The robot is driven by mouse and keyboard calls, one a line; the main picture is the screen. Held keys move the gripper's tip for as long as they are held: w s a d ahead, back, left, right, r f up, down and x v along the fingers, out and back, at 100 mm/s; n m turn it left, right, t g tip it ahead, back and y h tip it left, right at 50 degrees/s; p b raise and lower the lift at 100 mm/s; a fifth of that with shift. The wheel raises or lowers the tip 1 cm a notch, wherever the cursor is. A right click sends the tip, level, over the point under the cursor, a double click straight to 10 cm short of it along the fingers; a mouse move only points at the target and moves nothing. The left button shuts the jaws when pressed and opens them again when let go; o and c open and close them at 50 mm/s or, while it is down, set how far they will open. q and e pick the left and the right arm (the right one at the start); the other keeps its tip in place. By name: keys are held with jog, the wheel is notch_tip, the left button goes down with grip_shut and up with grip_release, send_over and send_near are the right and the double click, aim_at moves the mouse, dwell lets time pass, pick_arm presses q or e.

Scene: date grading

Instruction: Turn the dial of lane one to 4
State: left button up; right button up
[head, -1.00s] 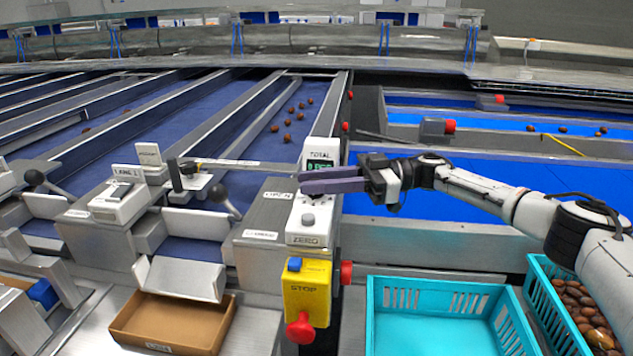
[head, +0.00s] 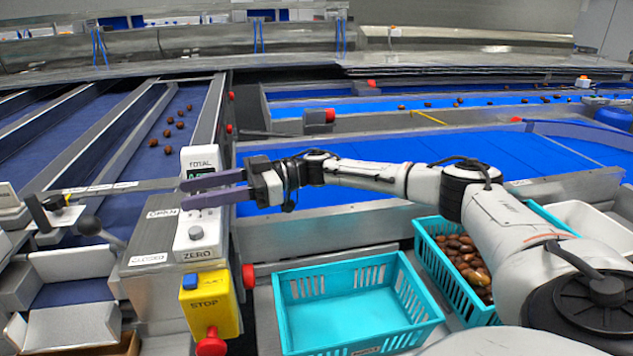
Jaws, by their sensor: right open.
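My right gripper (head: 183,194) is open and empty. Its two purple fingers point left, one above the other, in front of the white TOTAL counter box (head: 200,160), and partly cover it. Whether they touch the box I cannot tell. A small round knob (head: 196,232) sits on this box below the fingers, above the word ZERO. My left gripper is not in view.
A yellow STOP box (head: 210,300) with a red button stands below the counter. An empty turquoise crate (head: 360,338) and a crate of dates (head: 428,255) are at the front right. A black-knobbed lever (head: 90,226) stands left of the counter. Several dates lie on the blue lane.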

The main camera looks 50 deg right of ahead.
jog(key=m+t+h, duration=0.3)
jog(key=t, duration=0.1)
jog(key=shift+s+a+m, duration=0.1)
jog(key=shift+s+m, duration=0.05)
jog(key=shift+m, duration=0.15)
jog(key=shift+f+m+t+h, duration=0.1)
jog(key=shift+m+t+h, duration=1.1)
jog(key=shift+t+h, duration=0.3)
jog(key=shift+m+t+h, duration=0.3)
jog(key=shift+m+h, duration=0.2)
jog(key=shift+h, duration=0.3)
jog(key=shift+m+t+h, duration=0.4)
jog(key=shift+m+h, duration=0.2)
jog(key=shift+h, duration=0.1)
